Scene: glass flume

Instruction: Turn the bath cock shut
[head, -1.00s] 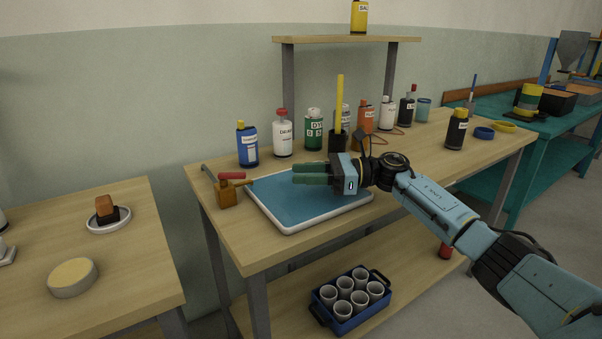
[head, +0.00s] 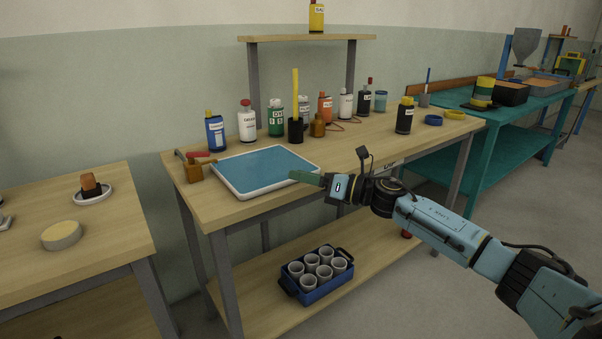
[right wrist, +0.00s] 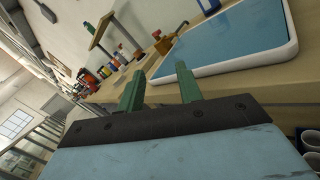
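The bath cock is an orange-brown block (head: 194,171) with a red handle (head: 196,154), at the left end of a shallow white-rimmed tray of blue liquid (head: 235,191). The handle lies roughly level in the head view. In the right wrist view the cock (right wrist: 162,44) is small, beyond the fingers, beside the tray's left end (right wrist: 205,72). My right gripper (head: 306,178) is at the tray's front right, apart from the cock. Its green fingers (right wrist: 159,70) stand apart with nothing between them. My left gripper is not in view.
Several bottles and a black pot (head: 296,131) with a yellow stick line the bench back. A shelf (head: 300,39) stands behind. A blue crate of cups (head: 317,289) sits on the lower shelf. A second table (head: 100,225) is at the left, with a floor gap between.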

